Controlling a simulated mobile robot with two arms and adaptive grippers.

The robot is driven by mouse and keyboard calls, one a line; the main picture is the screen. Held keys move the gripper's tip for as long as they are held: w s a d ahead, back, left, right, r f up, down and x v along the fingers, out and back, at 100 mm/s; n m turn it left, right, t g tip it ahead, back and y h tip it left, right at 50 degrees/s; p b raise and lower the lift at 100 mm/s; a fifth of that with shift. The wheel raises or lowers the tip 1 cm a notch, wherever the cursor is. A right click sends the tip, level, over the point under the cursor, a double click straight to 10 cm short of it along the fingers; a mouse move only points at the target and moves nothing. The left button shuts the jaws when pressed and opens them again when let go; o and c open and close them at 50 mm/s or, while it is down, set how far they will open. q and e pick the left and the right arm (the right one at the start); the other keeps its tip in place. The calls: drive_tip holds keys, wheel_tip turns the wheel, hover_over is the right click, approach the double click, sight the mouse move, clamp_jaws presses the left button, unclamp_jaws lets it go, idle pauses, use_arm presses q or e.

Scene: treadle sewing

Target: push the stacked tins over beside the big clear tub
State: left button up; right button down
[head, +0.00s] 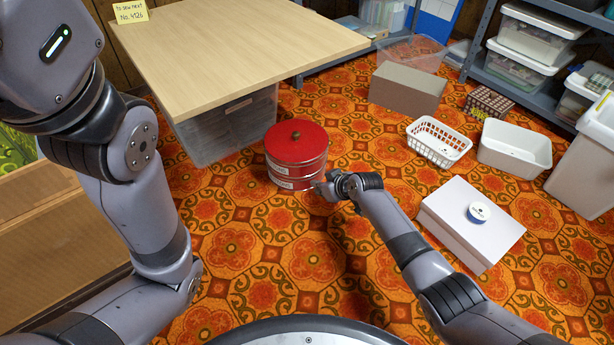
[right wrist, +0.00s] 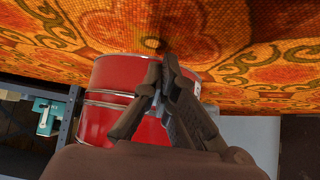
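The stacked tins (head: 297,152) are red with silver bands and pale labels, topped by a red lid with a dark knob. They stand upright on the carpet, just right of the big clear tub (head: 225,128), which is partly under the table. My right gripper (head: 320,187) is low at the tins' near right side. In the right wrist view its fingers (right wrist: 163,68) are together with nothing seen between them, in front of the red tins (right wrist: 105,105). I cannot tell whether they touch. My left arm crosses the left of the head view, but its gripper is out of view.
A pale wooden table (head: 235,50) overhangs the tub. To the right are a white box (head: 470,225) with a small round tin (head: 479,212) on it, a white basket (head: 439,141), a white bin (head: 514,148) and a brown box (head: 407,89). Patterned carpet is clear around the tins' front.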

sight(313, 176)
drive_tip(key=shift+w+a+b, duration=0.6)
drive_tip(key=shift+w+a, duration=0.5)
drive_tip(key=shift+w, duration=0.25)
drive_tip(key=shift+w+a+r, duration=0.1)
drive_tip(key=shift+w+a, duration=0.75)
drive_tip(key=shift+w, duration=0.25)
drive_tip(key=shift+s+d+r+p, duration=0.3)
drive_tip(key=shift+s+r+p, duration=0.1)
drive_tip(key=shift+p, duration=0.65)
drive_tip(key=s+p, duration=0.1)
drive_tip(key=d+r+p, duration=0.1)
drive_tip(key=p, duration=0.1)
drive_tip(key=shift+s+d, duration=0.15)
drive_tip(key=shift+s, duration=0.2)
drive_tip(key=shift+s+d+r+p, duration=0.1)
drive_tip(key=shift+s+d+p, duration=0.15)
drive_tip(key=shift+p, duration=0.4)
drive_tip(key=shift+s, duration=0.15)
